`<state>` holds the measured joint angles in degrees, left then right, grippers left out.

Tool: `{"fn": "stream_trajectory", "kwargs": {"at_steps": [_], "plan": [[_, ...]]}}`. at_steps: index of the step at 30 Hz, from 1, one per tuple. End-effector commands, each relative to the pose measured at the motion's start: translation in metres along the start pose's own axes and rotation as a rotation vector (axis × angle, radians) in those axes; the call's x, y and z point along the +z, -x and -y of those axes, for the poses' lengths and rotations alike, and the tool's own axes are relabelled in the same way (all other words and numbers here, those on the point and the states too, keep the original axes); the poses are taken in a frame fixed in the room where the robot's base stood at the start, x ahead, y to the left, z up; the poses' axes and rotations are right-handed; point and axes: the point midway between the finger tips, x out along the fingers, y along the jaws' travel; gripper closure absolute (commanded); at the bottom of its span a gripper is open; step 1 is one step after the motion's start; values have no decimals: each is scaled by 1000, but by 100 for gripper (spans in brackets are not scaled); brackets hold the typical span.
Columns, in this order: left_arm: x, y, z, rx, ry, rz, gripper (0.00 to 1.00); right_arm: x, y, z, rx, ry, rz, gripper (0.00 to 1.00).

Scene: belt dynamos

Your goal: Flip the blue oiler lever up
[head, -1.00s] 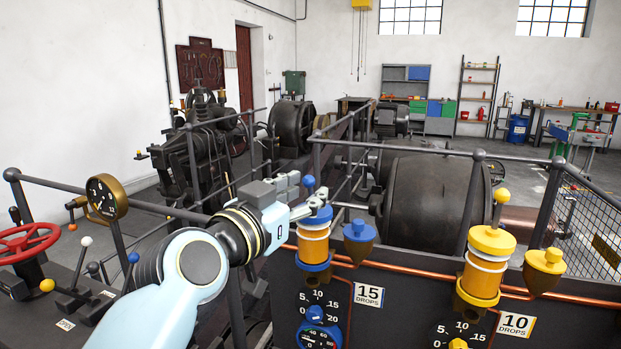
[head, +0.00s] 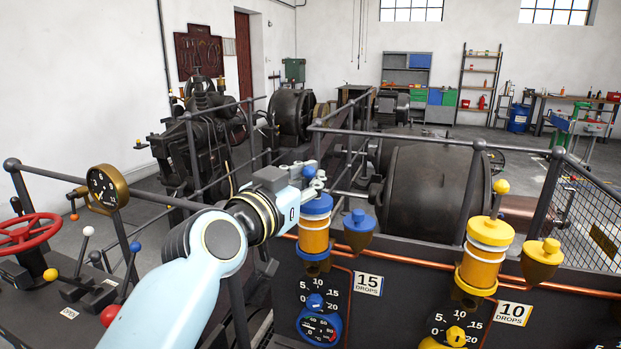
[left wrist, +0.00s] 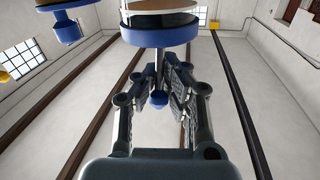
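The blue oiler (head: 315,238) stands on the panel in the head view, with a blue cap and an amber glass body. Its ball-tipped lever (head: 309,172) appears to stand upright above the cap, partly hidden by my gripper. In the upside-down left wrist view the blue lever ball (left wrist: 158,98) shows between the fingers below the oiler's cap (left wrist: 160,37). My left gripper (head: 313,183) is at the lever, above the cap. In the left wrist view its fingers (left wrist: 165,83) stand apart on both sides of the lever; contact cannot be told. My right gripper is out of view.
A blue cup (head: 359,229) stands close right of the oiler. A yellow oiler (head: 480,262) with an upright lever and a yellow cup (head: 541,262) stand farther right. A copper pipe (head: 420,264) and a dark railing (head: 400,134) run nearby. A gauge (head: 103,187) and red handwheel (head: 28,233) are left.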

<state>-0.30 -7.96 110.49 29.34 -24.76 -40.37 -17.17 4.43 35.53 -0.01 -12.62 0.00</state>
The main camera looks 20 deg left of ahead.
Motion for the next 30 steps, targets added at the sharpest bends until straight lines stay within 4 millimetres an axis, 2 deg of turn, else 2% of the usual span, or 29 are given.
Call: {"fn": "stream_trajectory", "kwargs": {"at_steps": [5,11,21,30], "plan": [[-2,0,0,3,4,9,100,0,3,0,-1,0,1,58],[-12,-7,1,21,28,151,100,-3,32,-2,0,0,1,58],[-7,-16,3,42,82,432,100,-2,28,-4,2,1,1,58],[-6,-17,3,44,90,472,100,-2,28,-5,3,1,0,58]]}}
